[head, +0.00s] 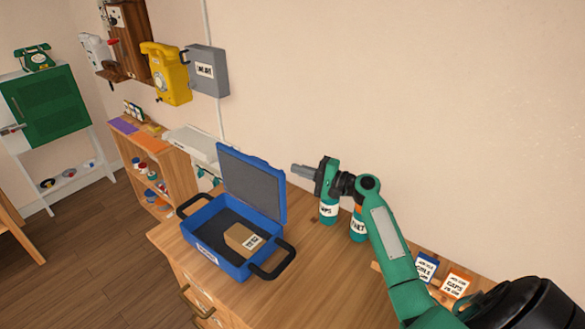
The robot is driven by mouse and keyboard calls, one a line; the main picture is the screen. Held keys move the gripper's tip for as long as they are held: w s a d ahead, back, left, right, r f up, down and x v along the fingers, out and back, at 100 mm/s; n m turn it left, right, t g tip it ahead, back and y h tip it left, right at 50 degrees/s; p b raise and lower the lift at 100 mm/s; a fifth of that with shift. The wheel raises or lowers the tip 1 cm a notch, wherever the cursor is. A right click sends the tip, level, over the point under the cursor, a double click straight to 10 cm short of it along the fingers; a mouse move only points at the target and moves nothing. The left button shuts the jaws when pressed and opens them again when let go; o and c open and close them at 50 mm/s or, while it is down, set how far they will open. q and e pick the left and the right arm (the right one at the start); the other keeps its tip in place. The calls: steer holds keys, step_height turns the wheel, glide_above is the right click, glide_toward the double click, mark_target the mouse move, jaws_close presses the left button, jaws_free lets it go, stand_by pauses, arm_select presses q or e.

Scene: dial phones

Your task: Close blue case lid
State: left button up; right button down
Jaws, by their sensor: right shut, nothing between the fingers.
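The blue case (222,262) stands on the wooden cabinet top, with black handles at its two ends. Its lid (252,188) is up, hinged at the back edge, its grey inner face toward me. A small brown box (243,238) with a white label lies inside the case. My right gripper (300,170) is shut and empty, to the right of the lid's upper part and apart from it in the picture. My left gripper is not in view.
Green labelled bottles (329,210) stand behind my right arm. Blue and orange labelled packets (426,266) are at the right. A yellow phone (166,75) and a grey box (208,71) hang on the wall. The cabinet top (290,295) is clear in front of the case's right side.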

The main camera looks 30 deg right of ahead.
mark_target(246, 178)
steer(key=p+x, duration=0.2)
steer(key=x, duration=0.6)
steer(key=shift+w, duration=0.2)
steer(key=shift+s+a, duration=0.1)
steer(key=shift+a, duration=0.15)
steer(key=s+a+r+n+g+h, duration=0.15)
steer(key=s+a+n, duration=0.25)
steer(key=a+n, duration=0.55)
steer(key=s+a+f+n+h+p, duration=0.2)
steer(key=a+f+n, duration=0.3)
steer(key=a+f, duration=0.3)
steer(key=shift+s+a+f, duration=0.3)
steer(key=shift+s+a, duration=0.4)
steer(key=shift+a, duration=0.9)
